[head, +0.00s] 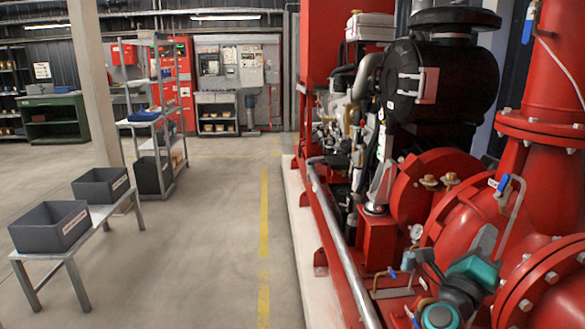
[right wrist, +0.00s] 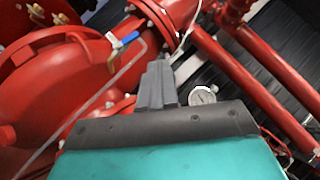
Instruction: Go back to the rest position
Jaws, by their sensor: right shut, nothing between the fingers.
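My right gripper (head: 484,240) reaches in from the lower right of the head view, in front of the red pump. Its grey fingers are shut together and hold nothing. In the right wrist view the shut fingers (right wrist: 157,84) point at red pipework and a pump casing. A small valve with a blue handle (head: 503,184) stands above the gripper in the head view. It also shows in the right wrist view (right wrist: 125,40), apart from the fingers. My left gripper is not in view.
The red pump (head: 440,190) and engine skid fill the right side, with a pressure gauge (head: 416,231) near my right arm. A bench (head: 98,214) with two grey bins stands at left, near a shelf rack (head: 150,124). The middle floor (head: 200,235) is clear.

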